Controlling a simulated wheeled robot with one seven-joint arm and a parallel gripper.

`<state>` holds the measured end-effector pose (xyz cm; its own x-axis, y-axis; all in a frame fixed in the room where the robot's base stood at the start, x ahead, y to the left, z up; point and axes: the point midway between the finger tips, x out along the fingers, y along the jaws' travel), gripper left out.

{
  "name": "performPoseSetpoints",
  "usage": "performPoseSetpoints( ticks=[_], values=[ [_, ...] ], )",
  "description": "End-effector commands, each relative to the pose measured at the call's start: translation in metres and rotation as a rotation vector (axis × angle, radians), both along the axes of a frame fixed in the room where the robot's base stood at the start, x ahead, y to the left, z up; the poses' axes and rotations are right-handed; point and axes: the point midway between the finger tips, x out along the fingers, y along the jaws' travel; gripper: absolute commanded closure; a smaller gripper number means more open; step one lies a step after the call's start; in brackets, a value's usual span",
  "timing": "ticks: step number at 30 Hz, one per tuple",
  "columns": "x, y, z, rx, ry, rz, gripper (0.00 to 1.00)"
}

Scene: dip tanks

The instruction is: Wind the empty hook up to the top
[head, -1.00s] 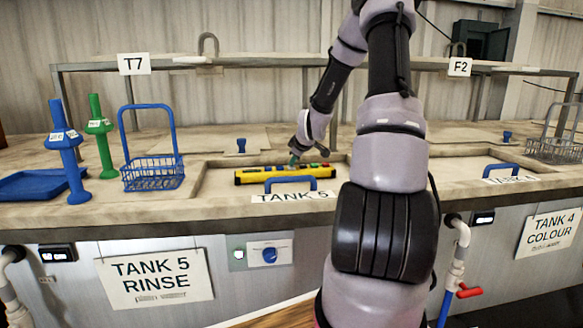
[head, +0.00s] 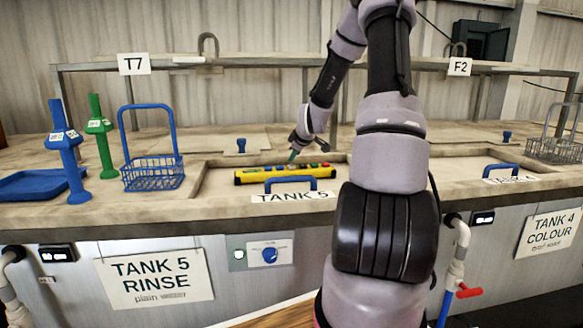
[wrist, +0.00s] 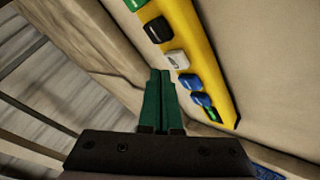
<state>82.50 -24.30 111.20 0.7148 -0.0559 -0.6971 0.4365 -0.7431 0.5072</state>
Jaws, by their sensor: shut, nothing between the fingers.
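A yellow control pendant (head: 282,174) with a row of coloured buttons lies across the covered tank behind the TANK 5 label. In the wrist view the pendant (wrist: 190,48) shows green, black, white and blue buttons and a small green light near one end. My gripper (head: 293,157) is shut and empty, just above the pendant's far side. In the wrist view its green fingertips (wrist: 160,73) appear beside the white button (wrist: 176,60); I cannot tell whether they touch. A grey curved hook-like piece (head: 208,43) shows at the rail near the T7 sign; whether it is the hoist's hook is unclear.
A blue wire basket (head: 152,176), blue and green stands (head: 66,150) and a blue tray (head: 38,184) are at left. A blue handle (head: 291,180) stands in front of the pendant. A grey basket (head: 555,147) is at far right.

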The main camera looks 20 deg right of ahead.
Motion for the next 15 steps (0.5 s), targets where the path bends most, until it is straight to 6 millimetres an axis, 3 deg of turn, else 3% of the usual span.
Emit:
performPoseSetpoints(
  ticks=[5,15],
  values=[
    [0.000,0.000,0.004,-0.001,-0.001,0.001,1.00],
    [0.001,0.000,0.038,-0.002,-0.003,0.000,1.00]
  ],
)
